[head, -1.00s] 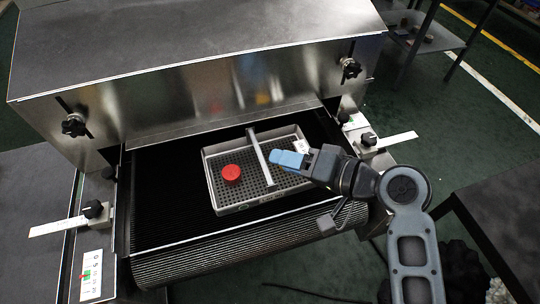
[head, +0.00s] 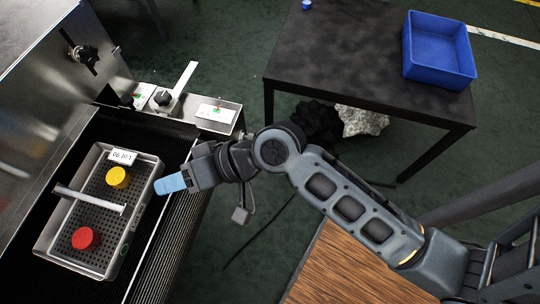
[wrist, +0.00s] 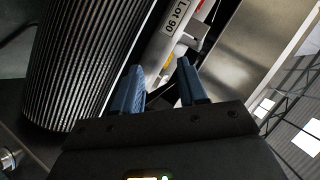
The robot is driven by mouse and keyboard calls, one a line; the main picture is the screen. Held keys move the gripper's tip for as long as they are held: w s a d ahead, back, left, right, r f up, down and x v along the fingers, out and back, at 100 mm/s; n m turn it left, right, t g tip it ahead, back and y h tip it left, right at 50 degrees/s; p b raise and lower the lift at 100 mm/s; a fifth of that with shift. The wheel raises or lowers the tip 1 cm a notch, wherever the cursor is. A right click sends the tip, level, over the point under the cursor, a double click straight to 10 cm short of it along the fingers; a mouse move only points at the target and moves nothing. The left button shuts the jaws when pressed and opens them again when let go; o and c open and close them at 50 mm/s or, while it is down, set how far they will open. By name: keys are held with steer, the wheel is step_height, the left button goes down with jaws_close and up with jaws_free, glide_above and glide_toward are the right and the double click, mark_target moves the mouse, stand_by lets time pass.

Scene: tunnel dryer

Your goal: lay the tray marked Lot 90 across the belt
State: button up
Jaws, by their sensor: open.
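The grey perforated tray (head: 50,237) lies on the black belt (head: 89,287) at the left of the head view. Its label reads Lot 90 (head: 122,156). A bar handle (head: 90,199) spans it, with a yellow piece (head: 117,177) on one side and a red piece (head: 85,238) on the other. My gripper (head: 165,186) is open and empty, just right of the tray and apart from the handle. In the wrist view the blue fingers (wrist: 160,88) are spread, with the Lot 90 label (wrist: 176,17) beyond them.
A black table (head: 350,60) with a blue bin (head: 438,50) is at the back right. A wooden surface (head: 345,270) is at the lower right.

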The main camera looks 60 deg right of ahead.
steer(key=s+d+f+t+h, duration=0.1)
steer(key=s+d+h, duration=0.25)
steer(key=s, duration=0.45)
steer(key=s+d+t+h, duration=0.1)
steer(key=s+d+h, duration=0.25)
steer(key=s, duration=0.35)
steer(key=s+d+r+n+t, duration=0.3)
steer(key=s+d+r+n, duration=0.1)
steer(key=s+r, duration=0.6)
steer(key=shift+s+d+h, duration=0.15)
steer(key=shift+s+h, duration=0.25)
steer(key=shift+s, duration=0.05)
